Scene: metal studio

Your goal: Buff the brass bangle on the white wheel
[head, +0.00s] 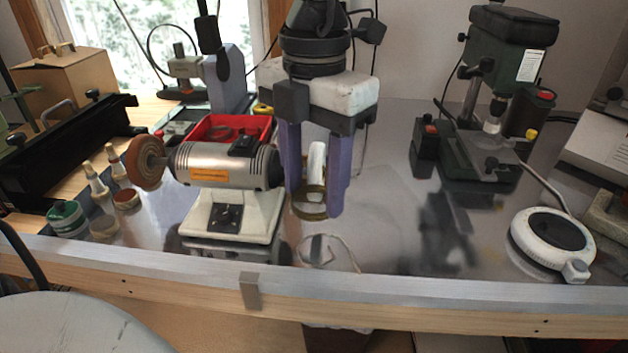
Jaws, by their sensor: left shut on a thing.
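The bench buffer (222,166) stands on the metal bench at left of centre, with a silver motor body and white base. Its white wheel (317,168) is at the right end, partly hidden by my left gripper. A brown wheel (145,163) is at the left end. My left gripper (315,204) comes down from the top with two purple fingers, shut on the brass bangle (310,214). The bangle is at the fingertips, overlapping the lower part of the white wheel in the picture. I cannot tell whether they touch. My right gripper is not in view.
A red tray (232,128) is behind the buffer. Small bottles (96,180) and a green tin (67,218) stand at left. A drill press (500,90) stands at back right, and a round white hotplate (553,243) at front right.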

